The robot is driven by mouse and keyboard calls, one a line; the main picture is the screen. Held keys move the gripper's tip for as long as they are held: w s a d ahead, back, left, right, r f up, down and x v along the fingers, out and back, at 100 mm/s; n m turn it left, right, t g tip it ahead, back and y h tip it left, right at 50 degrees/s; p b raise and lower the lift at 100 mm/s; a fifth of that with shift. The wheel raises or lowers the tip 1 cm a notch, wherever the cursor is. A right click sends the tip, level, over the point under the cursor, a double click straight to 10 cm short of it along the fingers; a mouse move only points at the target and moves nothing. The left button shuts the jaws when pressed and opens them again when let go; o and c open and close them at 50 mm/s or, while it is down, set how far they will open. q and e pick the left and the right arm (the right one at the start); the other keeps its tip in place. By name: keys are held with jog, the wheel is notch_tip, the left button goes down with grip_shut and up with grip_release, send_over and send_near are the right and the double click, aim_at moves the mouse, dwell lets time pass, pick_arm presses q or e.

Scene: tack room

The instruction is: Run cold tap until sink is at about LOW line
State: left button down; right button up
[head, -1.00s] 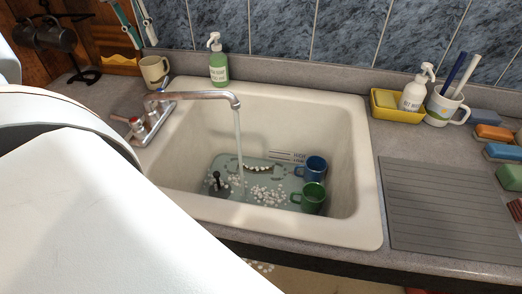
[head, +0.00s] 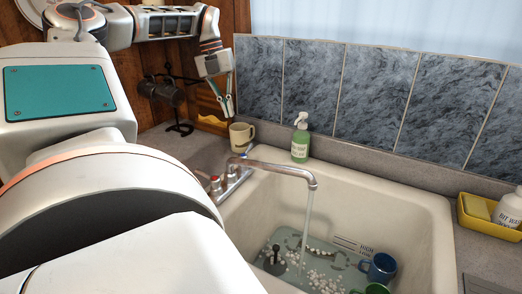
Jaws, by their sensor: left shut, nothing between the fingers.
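The white sink (head: 425,215) holds shallow greenish water (head: 325,262) with white flecks. Dark level lines with small lettering (head: 357,246) are on its inner wall, just above the water; I cannot read them surely. The tap spout (head: 285,169) reaches over the sink, and a stream of water (head: 306,222) runs from it. A red-marked handle (head: 215,183) is at the near side of the tap base and a blue-marked one (head: 244,154) at the far side. My left gripper (head: 228,112) is shut and empty, raised above the far-left counter, away from the tap. My right gripper is out of view.
A cream mug (head: 241,137) and a green soap bottle (head: 300,142) stand behind the tap. A blue mug (head: 382,266), a green mug (head: 372,289) and a dark plug (head: 274,256) are in the sink. A mug rack (head: 172,96) stands far left; a yellow tray (head: 478,222) is right.

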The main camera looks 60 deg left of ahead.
pick_arm(q)
jog(key=s+f+n, duration=0.1)
jog(key=s+n, duration=0.1)
jog(key=n, duration=0.2)
jog(key=n+h, duration=0.1)
jog(key=n, duration=0.9)
send_over(247, 153)
jog(key=w, duration=0.3)
jog(key=shift+n+t, duration=0.3)
jog(key=shift+t, duration=0.1)
jog(key=b+x, duration=0.2)
jog(key=x, duration=0.1)
jog(key=b+x, duration=0.2)
jog(key=x, duration=0.2)
jog(key=b+x, duration=0.2)
jog(key=x, duration=0.1)
jog(key=shift+a+f+b, duration=0.3)
jog(key=shift+b, duration=0.05)
jog(key=s+a, duration=0.2)
jog(key=shift+s+a+r, duration=0.1)
jog(key=shift+a+r, duration=0.1)
jog(key=shift+a, duration=0.4)
jog(key=shift+s, duration=0.1)
